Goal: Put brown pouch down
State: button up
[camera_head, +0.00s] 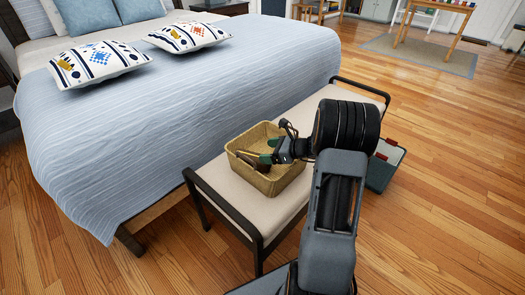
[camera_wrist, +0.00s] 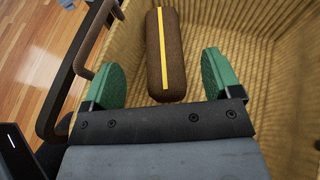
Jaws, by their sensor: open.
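The brown pouch (camera_wrist: 167,60), a dark rounded long shape with a yellow stripe along it, lies in the wicker basket. In the head view the brown pouch (camera_head: 252,161) shows in the basket's left part, partly covered by my gripper. My gripper (camera_wrist: 165,82) is open, with its green fingertips apart on either side of the pouch's near end. A gap shows between the pouch and each finger. In the head view my gripper (camera_head: 268,157) reaches into the basket from the right. The basket (camera_head: 272,185) is tan and stands on the bench.
The cushioned bench (camera_head: 240,195) has dark rails at its ends and stands at the foot of the bed (camera_head: 190,100). A dark bin (camera_head: 383,170) with items stands on the floor right of the bench. Wooden floor is clear at the right.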

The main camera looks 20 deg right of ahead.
jog(key=p+v, duration=0.2)
jog(key=v, duration=0.6)
jog(key=s+a+r+n+g+h, duration=0.1)
jog(key=s+a+r+n+g, duration=0.2)
jog(key=a+n, duration=0.35)
jog(key=s+a+r+n+g+h, duration=0.1)
jog(key=s+a+r+n+g, duration=0.1)
jog(key=s+a+n+g, duration=0.4)
jog(key=s+a+r+n+t+h, duration=0.2)
jog(key=s+a+n+h, duration=0.3)
jog(key=n, duration=0.9)
jog(key=s+r+h, duration=0.1)
jog(key=s+h, duration=0.1)
jog(key=shift+s+a+h, duration=0.25)
jog(key=shift+a+h, duration=0.05)
jog(key=shift+a, duration=0.05)
jog(key=shift+r+n+p, duration=0.15)
jog(key=shift+n+p, duration=0.1)
jog(key=shift+p, duration=0.1)
